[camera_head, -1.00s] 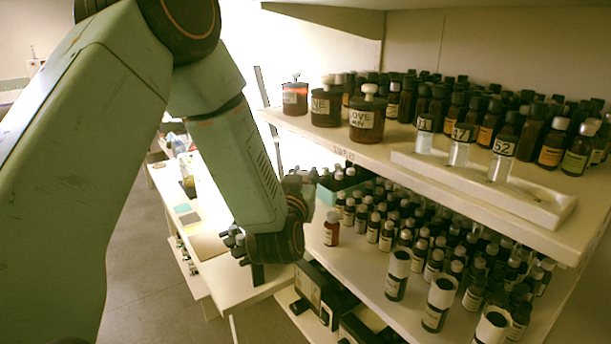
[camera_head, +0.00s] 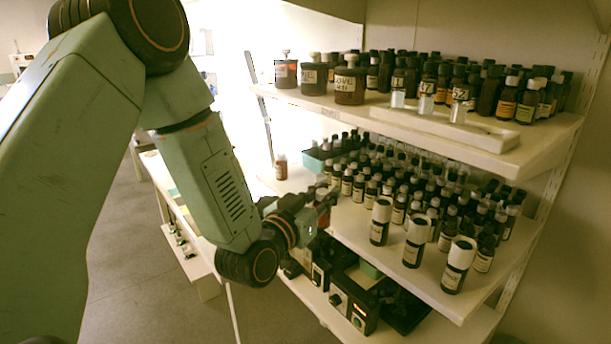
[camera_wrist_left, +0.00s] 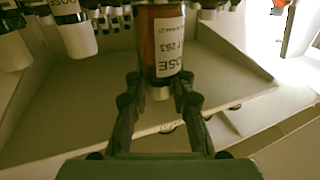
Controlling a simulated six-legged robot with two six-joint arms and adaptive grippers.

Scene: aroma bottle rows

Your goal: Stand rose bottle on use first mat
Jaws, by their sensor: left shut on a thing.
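My left gripper (camera_head: 318,208) is at the front edge of the middle shelf. In the left wrist view its fingers (camera_wrist_left: 157,100) are shut on an amber bottle (camera_wrist_left: 163,65) with a white label; the letters "OSE" and "263" show, so it looks like the rose bottle. In the head view the held bottle is small and partly hidden by the fingers. Coloured flat patches (camera_head: 172,193) lie on the white table at left, mostly behind my arm; I cannot tell which is the use first mat. My right gripper is not in view.
Rows of dark bottles (camera_head: 400,195) fill the middle shelf behind the gripper. Several white-topped bottles (camera_head: 415,242) stand along its front edge. Another amber bottle (camera_head: 281,167) stands left of the teal tray (camera_head: 313,162). Dark devices (camera_head: 350,300) sit on the lower shelf.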

